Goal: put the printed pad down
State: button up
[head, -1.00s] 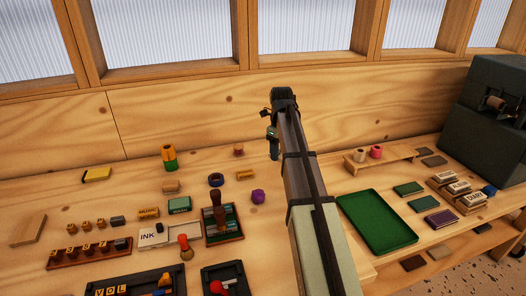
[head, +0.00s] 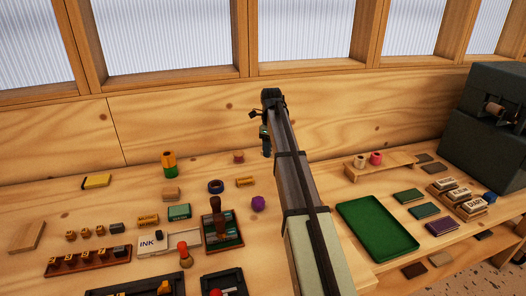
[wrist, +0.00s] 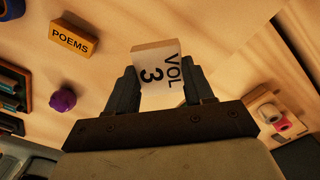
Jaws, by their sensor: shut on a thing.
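The printed pad (wrist: 157,66) is a small pale block with "VOL 3" in black on its face. In the wrist view it sits between the two dark fingers of my gripper (wrist: 160,86), which are shut on it. In the head view my gripper (head: 265,138) is at the far end of my arm, over the back part of the bench near the wooden back wall. The pad cannot be made out there. Whether it touches the bench cannot be told.
A yellow POEMS block (wrist: 73,39) and a purple knob-like thing (wrist: 62,99) lie left of my gripper. A low wooden stand with rolls (head: 375,165) and an empty green tray (head: 376,230) are to the right. Bare bench lies around the gripper.

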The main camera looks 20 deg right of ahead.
jog(key=w, duration=0.3)
jog(key=w+f, duration=0.1)
jog(key=w, duration=0.2)
jog(key=w+f, duration=0.1)
jog(key=w, duration=0.2)
jog(key=shift+w+f, duration=0.15)
jog(key=shift+f, duration=2.05)
jog(key=shift+w+f, duration=0.25)
jog(key=shift+f, duration=0.1)
jog(key=shift+f, duration=0.15)
jog(key=o, duration=1)
notch_tip(320, 180, up, 12)
jog(key=shift+r, duration=0.2)
